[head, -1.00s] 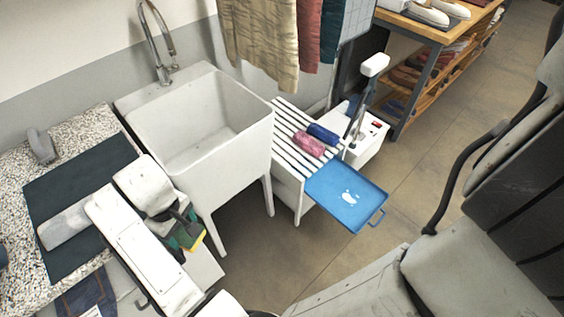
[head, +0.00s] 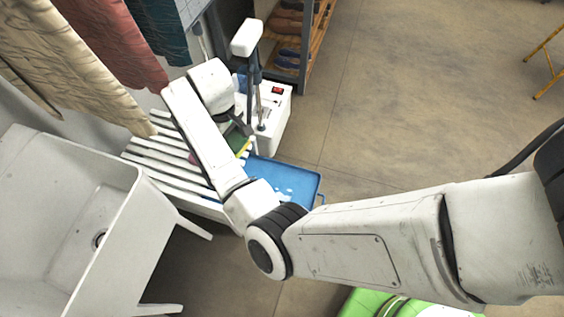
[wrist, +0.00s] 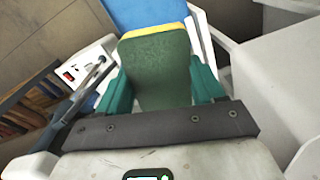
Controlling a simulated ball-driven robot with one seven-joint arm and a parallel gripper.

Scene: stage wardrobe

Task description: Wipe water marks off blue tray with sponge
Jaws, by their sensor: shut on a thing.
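The blue tray (head: 308,182) lies at the end of a white slatted rack, partly covered by my arm. A pale water mark shows on it beside my arm. The tray also shows at the top of the wrist view (wrist: 150,12). My gripper (wrist: 160,88) is shut on the sponge (wrist: 157,65), which is green with a yellow layer at its far end. In the head view, the sponge (head: 244,149) is near the tray's back left edge, partly hidden by my gripper. I cannot tell whether it touches the tray.
A white box with a red switch (head: 275,100) and an upright post stands behind the tray. Garments (head: 95,65) hang above the rack. Open floor (head: 400,120) lies right.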

